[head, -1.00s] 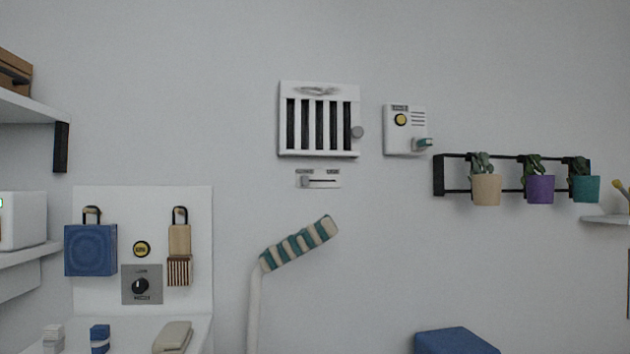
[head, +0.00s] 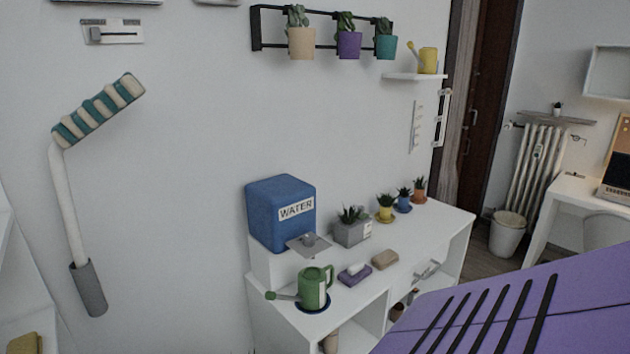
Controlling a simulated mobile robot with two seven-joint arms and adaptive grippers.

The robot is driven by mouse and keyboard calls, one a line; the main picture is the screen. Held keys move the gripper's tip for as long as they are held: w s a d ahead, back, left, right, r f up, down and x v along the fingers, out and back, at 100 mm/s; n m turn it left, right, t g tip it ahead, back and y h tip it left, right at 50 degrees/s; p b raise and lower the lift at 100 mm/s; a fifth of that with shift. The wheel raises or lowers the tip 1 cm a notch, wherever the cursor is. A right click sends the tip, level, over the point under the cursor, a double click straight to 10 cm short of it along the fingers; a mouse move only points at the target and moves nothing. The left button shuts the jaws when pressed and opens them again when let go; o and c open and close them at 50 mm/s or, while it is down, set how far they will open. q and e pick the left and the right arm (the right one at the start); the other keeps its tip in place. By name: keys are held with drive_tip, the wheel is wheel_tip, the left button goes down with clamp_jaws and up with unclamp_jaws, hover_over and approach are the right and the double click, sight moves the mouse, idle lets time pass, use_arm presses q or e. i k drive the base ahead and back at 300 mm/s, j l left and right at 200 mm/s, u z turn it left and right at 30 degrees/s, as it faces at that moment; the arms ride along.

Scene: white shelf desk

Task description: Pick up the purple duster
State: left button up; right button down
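A small purple block with a whitish piece on top, which looks like the purple duster (head: 354,274), lies on the white shelf desk (head: 403,246). It sits right of a green watering can (head: 314,287) and left of a tan block (head: 385,259), apart from both. Neither of my grippers is in view.
A blue water box (head: 281,213), a grey planter (head: 351,228) and several small potted plants stand along the desk's back. A large purple slotted surface (head: 560,304) fills the lower right close by. A striped long-handled tool (head: 98,110) is at the wall on the left.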

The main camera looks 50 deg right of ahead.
sight(360, 270)
drive_tip(key=k+z, duration=0.2)
drive_tip(key=z, duration=1.75)
